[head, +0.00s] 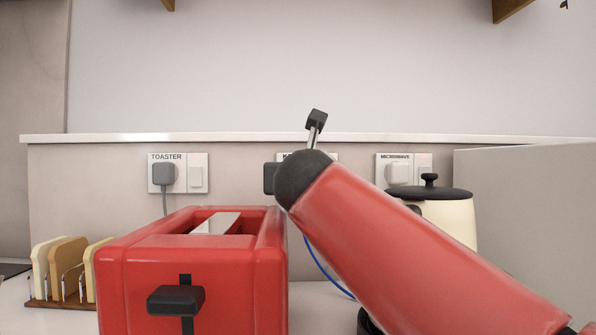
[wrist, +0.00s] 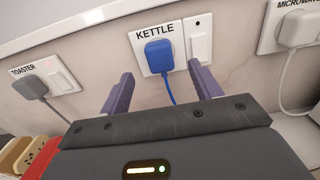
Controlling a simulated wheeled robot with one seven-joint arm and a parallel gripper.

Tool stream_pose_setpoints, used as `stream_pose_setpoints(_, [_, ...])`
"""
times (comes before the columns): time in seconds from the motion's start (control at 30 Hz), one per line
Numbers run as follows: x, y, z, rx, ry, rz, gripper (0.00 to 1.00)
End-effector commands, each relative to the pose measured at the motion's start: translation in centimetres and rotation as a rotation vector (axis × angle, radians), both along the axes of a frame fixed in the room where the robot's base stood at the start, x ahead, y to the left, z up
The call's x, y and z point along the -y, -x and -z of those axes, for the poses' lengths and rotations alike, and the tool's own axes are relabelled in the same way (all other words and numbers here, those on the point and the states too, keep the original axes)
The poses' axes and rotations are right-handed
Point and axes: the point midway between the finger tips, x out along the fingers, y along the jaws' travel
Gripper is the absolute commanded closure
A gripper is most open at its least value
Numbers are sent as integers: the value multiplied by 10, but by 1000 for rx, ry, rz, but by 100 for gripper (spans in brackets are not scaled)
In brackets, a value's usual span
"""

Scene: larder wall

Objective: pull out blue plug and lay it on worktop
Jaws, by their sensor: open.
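The blue plug (wrist: 160,56) sits in the wall socket labelled KETTLE (wrist: 176,40). A blue cord hangs from it; part of this cord (head: 322,267) shows in the head view, where my arm hides the plug. My gripper (wrist: 161,69) is open and empty, with one finger on each side of the plug and visible gaps between. I cannot tell how far the fingertips are from the wall. The pale worktop (head: 312,297) shows in the head view between the toaster and my arm.
A red toaster (head: 190,268) stands at front left, beside a toast rack (head: 60,303). A cream kettle (head: 452,216) with a black lid is behind my arm. A grey toaster plug (head: 164,174) and a white microwave plug (head: 398,174) flank the kettle socket. A grey panel (head: 530,220) stands right.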

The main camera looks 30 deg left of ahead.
Motion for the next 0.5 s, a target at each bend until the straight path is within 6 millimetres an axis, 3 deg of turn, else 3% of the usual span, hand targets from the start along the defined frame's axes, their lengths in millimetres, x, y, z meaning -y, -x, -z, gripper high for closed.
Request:
stream_pose_setpoints(0.2, [-15, -28, -4, -3, 1, 0, 36])
stream_pose_setpoints(0.5, [-25, -46, 0, -1, -2, 1, 36])
